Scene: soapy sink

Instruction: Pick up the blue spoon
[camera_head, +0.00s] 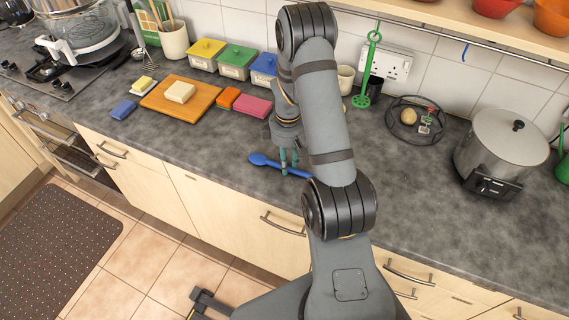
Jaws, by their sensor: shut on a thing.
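The blue spoon (262,160) lies near the front edge of the grey counter, its wide end to the left and its handle running right until my arm hides it. My gripper (288,170) points down over the handle, with its green-tipped fingers closed on it. The spoon appears to be at the counter surface; I cannot tell whether it is lifted at all.
Behind the gripper are a pink sponge (254,106), an orange sponge (228,97) and a wooden board (158,104) with a pale block (180,92). Lidded boxes stand at the wall. To the right are a wire basket (393,131) and a steel pot (492,150). The counter between is clear.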

